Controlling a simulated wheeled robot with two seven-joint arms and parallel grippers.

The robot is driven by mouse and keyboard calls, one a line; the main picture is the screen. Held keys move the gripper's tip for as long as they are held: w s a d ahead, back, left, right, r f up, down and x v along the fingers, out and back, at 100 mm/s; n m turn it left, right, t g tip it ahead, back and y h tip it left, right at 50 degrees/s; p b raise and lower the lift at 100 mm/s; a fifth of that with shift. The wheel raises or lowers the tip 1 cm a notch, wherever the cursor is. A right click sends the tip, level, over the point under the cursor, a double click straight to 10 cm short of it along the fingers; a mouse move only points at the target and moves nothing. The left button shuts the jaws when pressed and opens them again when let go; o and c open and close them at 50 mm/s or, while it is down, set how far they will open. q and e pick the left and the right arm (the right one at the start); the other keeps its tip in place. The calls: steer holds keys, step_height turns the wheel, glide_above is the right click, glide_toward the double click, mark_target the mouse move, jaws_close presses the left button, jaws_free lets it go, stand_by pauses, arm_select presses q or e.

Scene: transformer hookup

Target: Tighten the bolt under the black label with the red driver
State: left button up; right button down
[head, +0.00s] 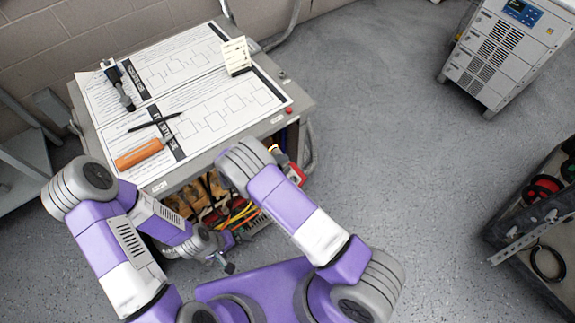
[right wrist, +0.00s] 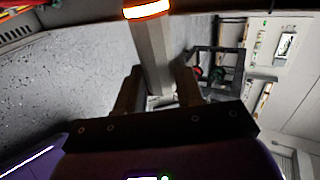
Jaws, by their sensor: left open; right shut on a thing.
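My right gripper (right wrist: 158,92) is shut on a grey faceted bar (right wrist: 150,50) with a glowing orange-and-white band at its far end. I cannot tell whether this bar belongs to the red driver. In the head view my right forearm hides most of that gripper; a red, black and yellow item (head: 296,173) shows beside it at the table's edge. My left gripper (head: 226,264) is low in front of the table, open and apart from the tabletop. No bolt or black label can be made out clearly.
The table (head: 297,98) carries printed sheets, an orange-handled screwdriver (head: 139,154), a thin black tool (head: 155,122), a black-and-blue tool (head: 119,88) and a cream block (head: 236,57). Its lower shelf is cluttered. A grey cabinet (head: 500,60) and dark cart (head: 525,235) stand right; floor between is clear.

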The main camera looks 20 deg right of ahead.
mark_target(287, 171)
steer(key=shift+s+d+r+p, duration=0.1)
steer(key=shift+s+d+p, duration=0.2)
steer(key=shift+s, duration=0.3)
steer(key=shift+s+d+f+p, duration=0.1)
steer(key=shift+s+d+p, duration=0.05)
steer(key=shift+s+p, duration=0.4)
steer(key=shift+s+d+r+p, duration=0.1)
steer(key=shift+s+d+p, duration=0.15)
steer(key=shift+s, duration=0.6)
